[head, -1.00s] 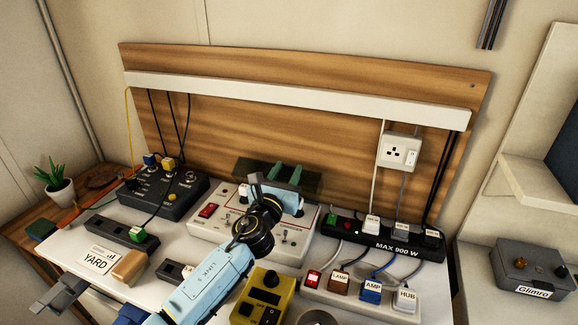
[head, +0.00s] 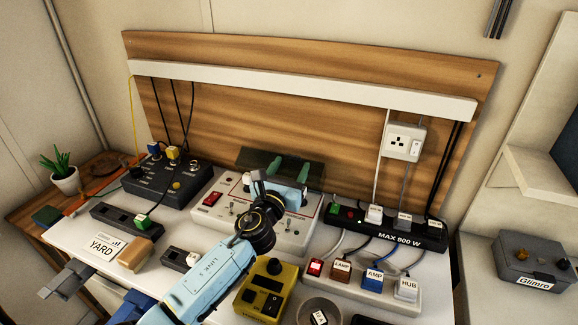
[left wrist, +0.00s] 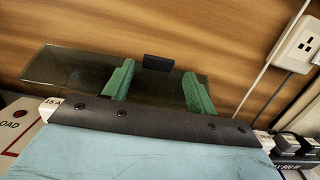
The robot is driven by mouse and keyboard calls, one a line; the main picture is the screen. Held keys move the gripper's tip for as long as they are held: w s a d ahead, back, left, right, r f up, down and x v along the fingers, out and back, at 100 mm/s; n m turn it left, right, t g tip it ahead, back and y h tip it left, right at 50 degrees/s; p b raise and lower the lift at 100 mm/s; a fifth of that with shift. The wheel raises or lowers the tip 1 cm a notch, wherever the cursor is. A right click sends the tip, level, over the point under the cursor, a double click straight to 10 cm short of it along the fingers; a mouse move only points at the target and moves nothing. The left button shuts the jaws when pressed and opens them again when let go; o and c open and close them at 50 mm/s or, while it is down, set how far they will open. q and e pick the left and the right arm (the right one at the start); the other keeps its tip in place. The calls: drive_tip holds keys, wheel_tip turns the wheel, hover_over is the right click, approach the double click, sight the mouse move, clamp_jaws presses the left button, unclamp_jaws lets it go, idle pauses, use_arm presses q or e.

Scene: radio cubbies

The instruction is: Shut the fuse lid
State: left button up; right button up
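The fuse lid (head: 256,157) is a dark, see-through greenish cover, standing raised at the back of the white switch panel (head: 226,219). It also shows in the left wrist view (left wrist: 62,72), with a small black block (left wrist: 158,63) at its upper edge. My left gripper (head: 291,163) is over the back of the panel, in front of the lid. Its two green fingers stand apart with nothing held between them, and the black block shows beyond the gap. I cannot tell whether a finger touches the lid. The hand hides part of the panel.
A black power strip (head: 385,233) with plugs and cables lies to the right of the panel. A yellow switch box (head: 266,290) and a white strip with labelled plugs (head: 405,291) are in front. A dark box with knobs (head: 168,184) stands left. A wooden board rises behind.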

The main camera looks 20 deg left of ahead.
use_arm(q)
drive_tip(key=shift+a, duration=0.2)
drive_tip(key=s, duration=0.4)
drive_tip(key=s+f, duration=0.1)
drive_tip(key=s, duration=0.7)
drive_tip(key=shift+s+d+f, duration=0.2)
drive_tip(key=shift+d+f, duration=0.05)
drive_tip(key=shift+d, duration=0.1)
drive_tip(key=shift+s, duration=0.45)
